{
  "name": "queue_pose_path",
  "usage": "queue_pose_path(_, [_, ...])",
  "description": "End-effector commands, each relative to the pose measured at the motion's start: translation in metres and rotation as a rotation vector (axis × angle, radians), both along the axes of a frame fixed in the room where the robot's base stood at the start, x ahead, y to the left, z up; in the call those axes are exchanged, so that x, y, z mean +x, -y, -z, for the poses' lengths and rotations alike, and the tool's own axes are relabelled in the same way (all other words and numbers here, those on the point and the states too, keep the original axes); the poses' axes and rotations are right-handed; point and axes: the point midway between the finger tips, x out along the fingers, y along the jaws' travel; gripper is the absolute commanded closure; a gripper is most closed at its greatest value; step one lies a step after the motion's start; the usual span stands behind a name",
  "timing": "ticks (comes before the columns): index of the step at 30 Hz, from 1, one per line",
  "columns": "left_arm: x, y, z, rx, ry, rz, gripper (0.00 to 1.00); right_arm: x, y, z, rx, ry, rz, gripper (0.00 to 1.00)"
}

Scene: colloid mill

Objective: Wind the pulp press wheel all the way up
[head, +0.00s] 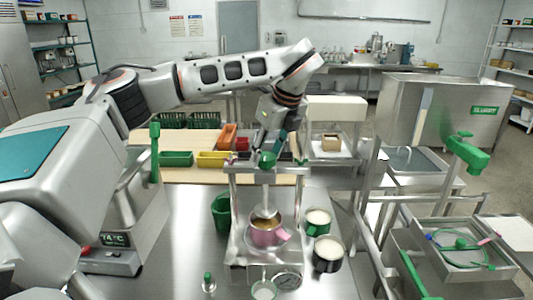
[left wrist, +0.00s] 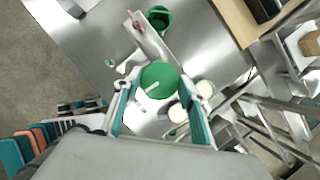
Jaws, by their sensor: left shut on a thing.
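The pulp press (head: 232,215) stands on the steel table in the middle of the head view, a metal frame with a vertical spindle (head: 267,195). The green press wheel (head: 267,161) tops the spindle, partly hidden by my gripper. The plate on the spindle's lower end sits at the mouth of a pink pot (head: 264,238) with brown contents. My left gripper (head: 275,150) comes down from above and is shut on the wheel. In the left wrist view the round green wheel (left wrist: 158,78) lies between the two teal-padded fingers. My right gripper is not in view.
A dark pot (head: 327,262) and a green pot (head: 317,228) with pale contents stand right of the press. A green bucket (head: 220,214) stands left of it. A gauge (head: 288,279) is at the front. Steel rails and a green-handled machine (head: 468,152) stand at right.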

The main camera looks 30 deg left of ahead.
Motion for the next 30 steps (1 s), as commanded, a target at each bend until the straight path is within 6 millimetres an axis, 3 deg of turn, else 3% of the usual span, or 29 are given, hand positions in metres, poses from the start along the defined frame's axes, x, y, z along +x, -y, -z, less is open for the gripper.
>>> queue_pose_path(16, [-0.0005,0.0006,0.0008,-0.001,-0.003,-0.022,0.81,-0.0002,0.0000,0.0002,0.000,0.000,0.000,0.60])
queue_pose_path(17, [-0.0005,0.0006,0.0008,-0.001,-0.003,-0.022,0.52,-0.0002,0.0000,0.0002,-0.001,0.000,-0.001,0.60])
queue_pose_path(18, [-0.0005,0.0006,0.0008,-0.001,-0.003,-0.022,0.42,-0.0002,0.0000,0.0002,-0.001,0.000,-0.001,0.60])
queue_pose_path(30, [-0.0001,0.0015,-0.0031,0.000,0.000,-0.022,0.42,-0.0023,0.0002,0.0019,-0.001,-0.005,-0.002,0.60])
